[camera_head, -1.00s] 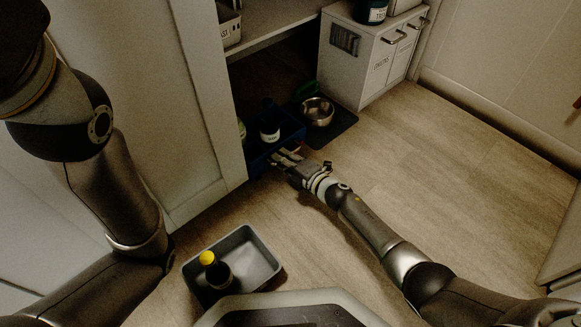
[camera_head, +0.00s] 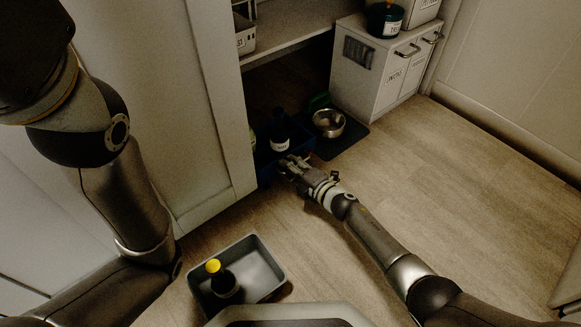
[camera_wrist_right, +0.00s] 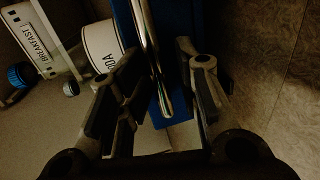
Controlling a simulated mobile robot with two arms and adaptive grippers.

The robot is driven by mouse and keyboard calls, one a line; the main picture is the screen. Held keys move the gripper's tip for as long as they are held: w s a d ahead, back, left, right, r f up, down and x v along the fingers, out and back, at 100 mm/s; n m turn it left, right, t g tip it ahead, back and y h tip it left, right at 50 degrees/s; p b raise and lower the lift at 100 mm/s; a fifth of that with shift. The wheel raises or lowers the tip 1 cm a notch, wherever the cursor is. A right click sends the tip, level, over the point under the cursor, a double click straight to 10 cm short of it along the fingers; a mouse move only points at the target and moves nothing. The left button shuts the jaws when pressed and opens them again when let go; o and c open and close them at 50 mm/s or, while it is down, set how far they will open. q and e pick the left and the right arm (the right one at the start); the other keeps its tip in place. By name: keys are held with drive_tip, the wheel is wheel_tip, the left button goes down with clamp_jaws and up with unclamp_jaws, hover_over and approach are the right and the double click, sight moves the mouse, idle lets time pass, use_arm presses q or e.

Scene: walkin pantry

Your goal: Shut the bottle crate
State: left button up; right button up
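The bottle crate (camera_head: 266,172) is dark blue and sits low under the shelf, beside the cabinet wall. A dark bottle with a white label (camera_head: 280,142) stands in it. My right gripper (camera_head: 286,164) is at the crate's front edge. In the right wrist view its fingers (camera_wrist_right: 160,95) are apart, with a shiny metal bar (camera_wrist_right: 150,50) between them in the picture; I cannot tell whether they touch it. The crate's blue wall (camera_wrist_right: 183,50) shows behind the bar. My left arm shows at the left; its gripper is outside the view.
A metal bowl (camera_head: 329,122) stands on a dark mat (camera_head: 345,146) right of the crate. A white drawer cabinet (camera_head: 360,75) stands behind it. A grey tray (camera_head: 262,270) with a yellow-capped bottle (camera_head: 222,280) is on the floor nearer me. The floor at right is clear.

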drive_tip(key=shift+r, duration=0.1)
drive_tip(key=shift+s+d, duration=0.3)
drive_tip(key=shift+d, duration=0.05)
drive_tip(key=v, duration=1.1)
drive_tip(key=shift+s, duration=0.1)
